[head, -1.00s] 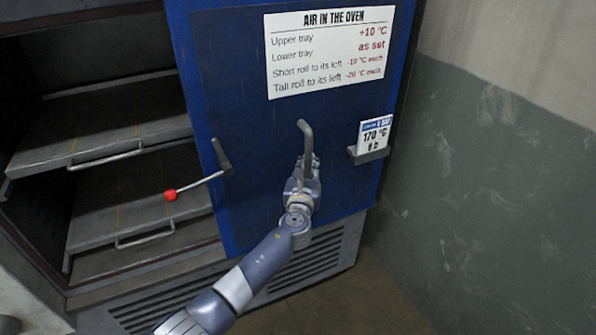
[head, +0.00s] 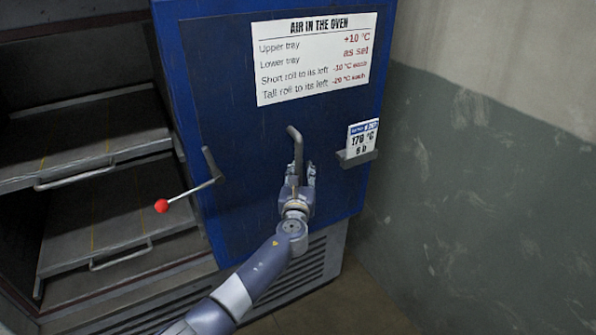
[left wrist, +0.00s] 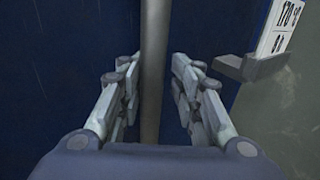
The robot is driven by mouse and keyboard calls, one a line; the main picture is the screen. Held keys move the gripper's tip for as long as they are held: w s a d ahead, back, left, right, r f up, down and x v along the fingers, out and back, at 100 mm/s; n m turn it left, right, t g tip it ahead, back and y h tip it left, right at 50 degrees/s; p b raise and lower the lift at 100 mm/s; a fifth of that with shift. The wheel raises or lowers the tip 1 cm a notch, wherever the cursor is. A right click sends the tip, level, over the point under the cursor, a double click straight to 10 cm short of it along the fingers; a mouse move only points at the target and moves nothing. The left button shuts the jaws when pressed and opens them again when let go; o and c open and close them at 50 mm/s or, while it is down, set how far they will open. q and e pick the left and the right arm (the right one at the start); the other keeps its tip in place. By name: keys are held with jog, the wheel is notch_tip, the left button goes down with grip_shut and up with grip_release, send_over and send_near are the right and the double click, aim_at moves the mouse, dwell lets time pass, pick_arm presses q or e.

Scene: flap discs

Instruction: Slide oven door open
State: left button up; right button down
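The blue oven door (head: 245,140) covers the right part of the oven, whose left part stands uncovered. A grey vertical bar handle (head: 297,150), bent at its top, stands out from the door. My left gripper (head: 299,178) is at the lower part of this handle. In the left wrist view its two fingers (left wrist: 153,95) stand apart on either side of the bar (left wrist: 153,60), with a visible gap at least on the right. The fingers hide the bar's lower end in the head view. My right gripper is not in view.
A lever with a red knob (head: 161,206) sticks out left from the door. Upper tray (head: 85,135) and lower tray (head: 120,215) show in the uncovered oven. A card holder (head: 357,158) sits right of the handle. A wall (head: 480,200) stands at the right.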

pick_arm(q)
jog(key=shift+d+r, duration=0.1)
jog(key=shift+d, duration=0.1)
jog(key=shift+a, duration=0.1)
jog(key=shift+s+a, duration=0.1)
jog(key=s, duration=1.2)
jog(key=shift+d, duration=0.2)
